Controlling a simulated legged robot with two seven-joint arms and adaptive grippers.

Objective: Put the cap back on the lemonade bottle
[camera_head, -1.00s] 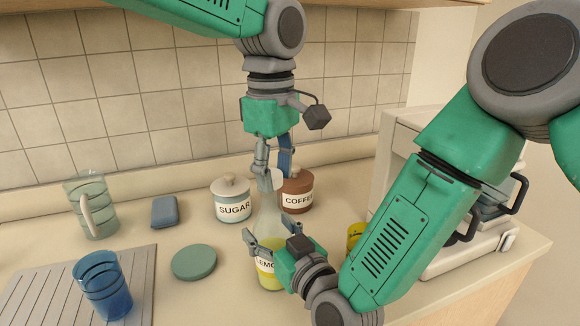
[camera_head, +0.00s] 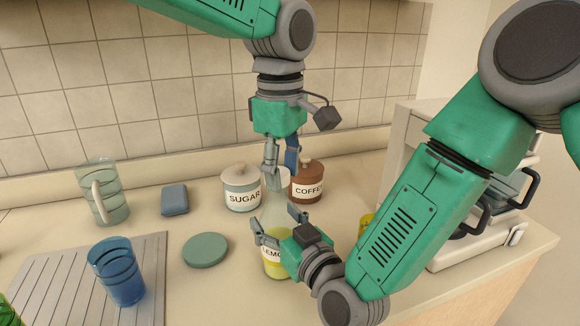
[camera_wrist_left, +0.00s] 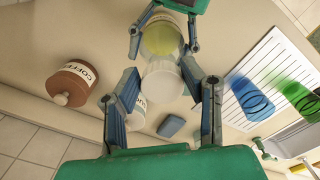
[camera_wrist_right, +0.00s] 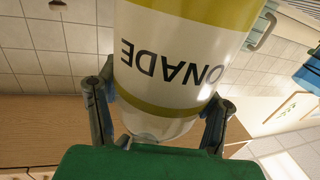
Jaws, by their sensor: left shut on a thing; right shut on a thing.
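The lemonade bottle (camera_head: 277,266) has a clear conical neck and yellow liquid in its lower part. My right gripper (camera_head: 278,227) is shut around its body, and the LEMONADE label (camera_wrist_right: 172,62) fills the right wrist view. My left gripper (camera_head: 281,181) is directly above, pointing down, with its fingers at the bottle's top. A pale, whitish round piece, seemingly the cap (camera_wrist_left: 163,84), is between those fingers in the left wrist view, in line with the bottle. Whether the cap touches the bottle mouth I cannot tell.
The SUGAR jar (camera_head: 240,190) and COFFEE jar (camera_head: 307,185) stand close behind the bottle. A green disc (camera_head: 205,250), blue cup (camera_head: 117,272), ridged board (camera_head: 70,290), glass pitcher (camera_head: 103,195) and blue-grey block (camera_head: 174,199) are left. A coffee machine (camera_head: 405,150) stands right.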

